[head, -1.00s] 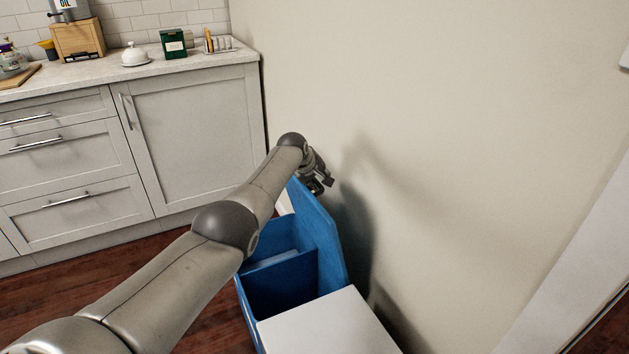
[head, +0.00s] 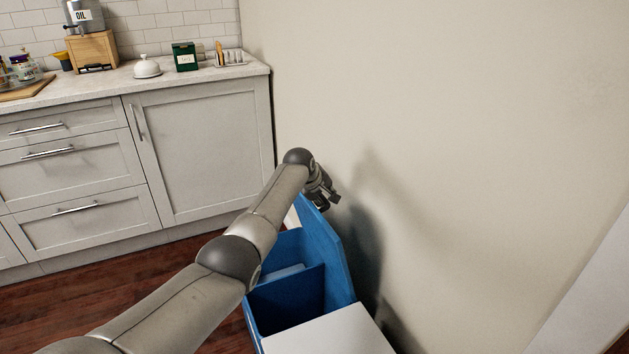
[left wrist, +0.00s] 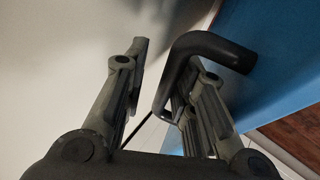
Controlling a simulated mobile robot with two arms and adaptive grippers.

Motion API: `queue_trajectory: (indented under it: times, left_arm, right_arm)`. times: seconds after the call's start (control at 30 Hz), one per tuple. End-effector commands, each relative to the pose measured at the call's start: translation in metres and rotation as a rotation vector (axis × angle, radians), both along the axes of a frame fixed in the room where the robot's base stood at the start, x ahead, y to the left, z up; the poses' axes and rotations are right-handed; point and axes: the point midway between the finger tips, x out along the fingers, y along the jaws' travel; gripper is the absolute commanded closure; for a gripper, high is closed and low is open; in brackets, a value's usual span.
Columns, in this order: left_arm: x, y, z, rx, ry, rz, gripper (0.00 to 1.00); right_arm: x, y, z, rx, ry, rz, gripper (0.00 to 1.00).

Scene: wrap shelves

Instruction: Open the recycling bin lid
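The blue recycling bin (head: 252,318) stands against the wall. Its blue lid (head: 328,245) is raised and tilted up toward the wall, so the inside with a divider shows. My left gripper (head: 328,196) is by the raised lid's upper end, on the wall side. In the left wrist view the two fingers (left wrist: 168,62) are spread apart. A black curved handle (left wrist: 210,44) passes in front of the right finger, beside the blue lid surface (left wrist: 275,70). I cannot tell whether the finger touches the handle. My right gripper is not in view.
A white flat panel (head: 330,334) covers the near part of the bin. The beige wall (head: 470,140) is close on the right. Grey cabinets (head: 200,150) with a cluttered counter stand at the back left. Dark wooden floor (head: 60,305) is clear at the left.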

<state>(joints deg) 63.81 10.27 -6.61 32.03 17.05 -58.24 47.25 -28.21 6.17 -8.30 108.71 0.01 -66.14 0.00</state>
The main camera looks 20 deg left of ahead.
Motion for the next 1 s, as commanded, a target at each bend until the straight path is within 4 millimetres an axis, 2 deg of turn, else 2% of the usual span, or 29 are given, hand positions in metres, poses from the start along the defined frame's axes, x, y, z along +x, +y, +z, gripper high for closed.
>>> queue_trajectory:
  times: [0.03,0.37,1.0]
  left_arm:
    - [-0.001,-0.004,0.005,-0.004,-0.006,-0.006,0.79]
    - [-0.016,-0.001,0.034,0.0,-0.02,-0.004,0.79]
    - [-0.06,0.004,0.088,0.004,-0.02,0.0,0.79]
  right_arm:
    - [0.0,0.0,0.0,0.0,0.0,0.0,0.6]
    - [0.0,0.0,0.001,0.0,-0.001,0.0,0.6]
    - [0.0,0.0,0.001,0.0,-0.001,0.0,0.6]
